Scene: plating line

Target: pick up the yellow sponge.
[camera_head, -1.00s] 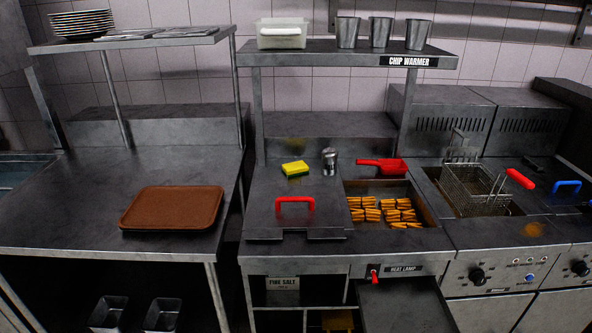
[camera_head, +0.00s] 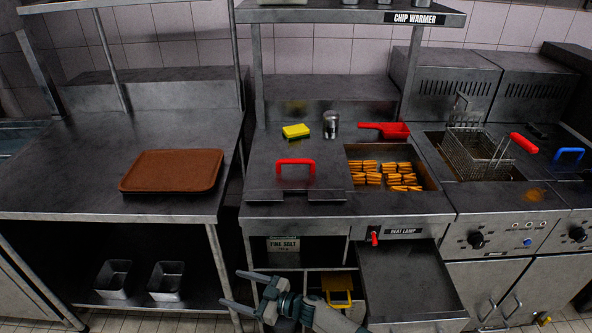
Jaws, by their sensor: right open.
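The yellow sponge (camera_head: 296,130) with a dark green underside lies on the steel counter behind the lidded section of the chip warmer, left of a metal shaker (camera_head: 330,124). My right gripper (camera_head: 230,288) is low at the bottom of the head view, in front of the counter and below its top. Its two fingers are spread apart with nothing between them. It is well below and nearer than the sponge, not touching it. My left gripper is not in view.
A red-handled lid (camera_head: 295,183) lies in front of the sponge. A red scoop (camera_head: 385,130) and a bin of chips (camera_head: 434,184) are to the right. A shelf (camera_head: 340,13) overhangs behind. A brown tray (camera_head: 172,170) sits on the left table. An open drawer (camera_head: 410,285) juts out below.

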